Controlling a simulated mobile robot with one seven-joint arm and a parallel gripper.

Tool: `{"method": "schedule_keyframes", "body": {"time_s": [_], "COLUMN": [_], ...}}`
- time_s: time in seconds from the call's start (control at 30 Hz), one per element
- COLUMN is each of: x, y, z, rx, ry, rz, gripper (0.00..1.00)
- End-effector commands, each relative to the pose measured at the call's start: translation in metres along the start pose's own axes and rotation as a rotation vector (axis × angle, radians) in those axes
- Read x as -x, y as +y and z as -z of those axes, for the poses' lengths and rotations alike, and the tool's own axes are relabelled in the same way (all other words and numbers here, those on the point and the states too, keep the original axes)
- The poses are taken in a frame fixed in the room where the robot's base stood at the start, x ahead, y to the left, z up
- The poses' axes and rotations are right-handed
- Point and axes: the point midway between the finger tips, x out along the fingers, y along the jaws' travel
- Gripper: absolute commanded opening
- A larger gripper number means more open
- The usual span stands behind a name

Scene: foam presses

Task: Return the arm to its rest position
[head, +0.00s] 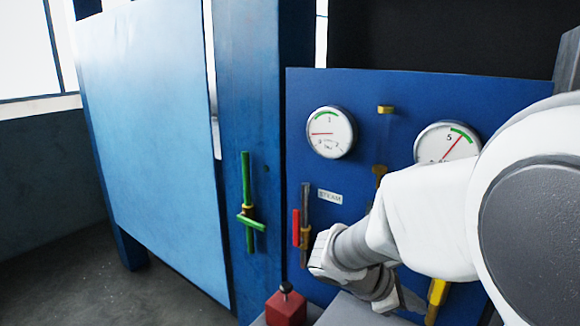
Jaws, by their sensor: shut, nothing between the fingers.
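My white and grey arm comes in from the right and reaches down and left in front of the blue control panel (365,95). It bends low in the head view, near the panel's lower part, and folds back toward the right. I cannot make out the gripper's fingers; the end of the arm is hidden behind my own links or below the frame. Nothing held shows.
The panel carries a left gauge (331,132), a right gauge (447,143) partly covered by my arm, and a red-handled lever (296,228). A green valve handle (247,205) sits on the blue post. A red box (286,307) with a black knob stands below. Floor at left is clear.

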Motion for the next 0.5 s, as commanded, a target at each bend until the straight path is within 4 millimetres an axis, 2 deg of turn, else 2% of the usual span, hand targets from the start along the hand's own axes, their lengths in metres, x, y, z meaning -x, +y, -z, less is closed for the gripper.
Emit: {"method": "schedule_keyframes", "body": {"time_s": [0.03, 0.2, 0.5], "x": [0.003, 0.021, 0.073], "y": [-0.012, -0.05, -0.097], "z": [-0.006, -0.015, -0.017], "rx": [-0.106, -0.453, -1.044], "ry": [0.055, 0.234, 0.528], "rz": [0.036, 0.162, 0.359], "gripper": [0.0, 0.0, 0.0]}}
